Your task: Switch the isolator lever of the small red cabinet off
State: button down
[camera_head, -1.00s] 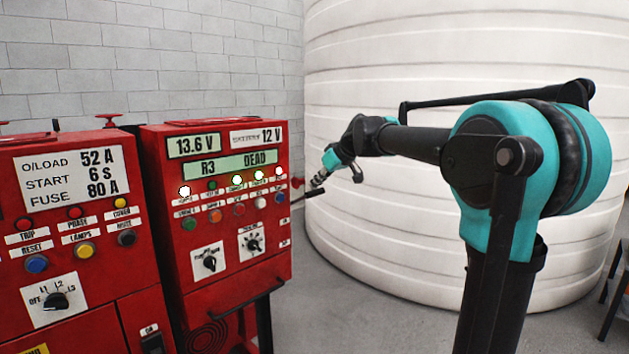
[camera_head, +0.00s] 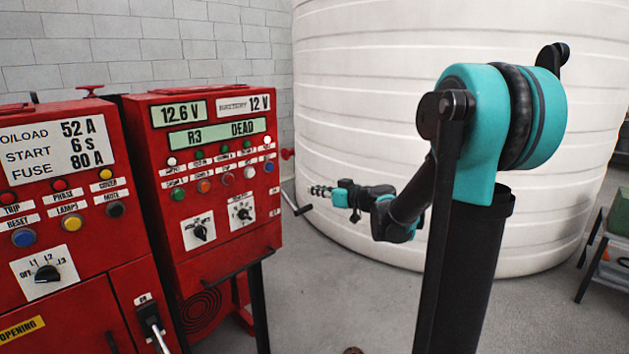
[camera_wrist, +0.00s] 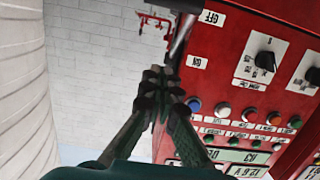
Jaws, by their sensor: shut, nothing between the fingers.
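The small red cabinet (camera_head: 205,250) stands right of a bigger red cabinet. Its isolator lever (camera_head: 297,203) sticks out from its right side, slanting down to the right. In the wrist view, which is turned over, the grey lever (camera_wrist: 181,38) lies beside the OFF label (camera_wrist: 211,17), with the ON label (camera_wrist: 197,62) nearer my fingers. The display reads 12.6 V and the panel lamps are unlit. My gripper (camera_head: 313,190) is shut and empty, close by the lever; its fingertips (camera_wrist: 160,73) appear apart from it. Contact is hard to judge in the head view.
The bigger red cabinet (camera_head: 60,250) has its own lever (camera_head: 154,330) low at the right. A large white ribbed tank (camera_head: 380,90) stands behind my arm. A red pipe fitting (camera_wrist: 152,20) shows by the wall. Grey floor is free right of the cabinets.

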aim_at(306, 210)
jog(key=shift+w+a+f, duration=0.25)
jog(key=shift+f, duration=1.2)
jog(key=shift+w+a+f, duration=0.25)
jog(key=shift+f, duration=1.25)
jog(key=shift+w+a+f, duration=0.25)
jog(key=shift+f, duration=1.2)
jog(key=shift+r, duration=0.1)
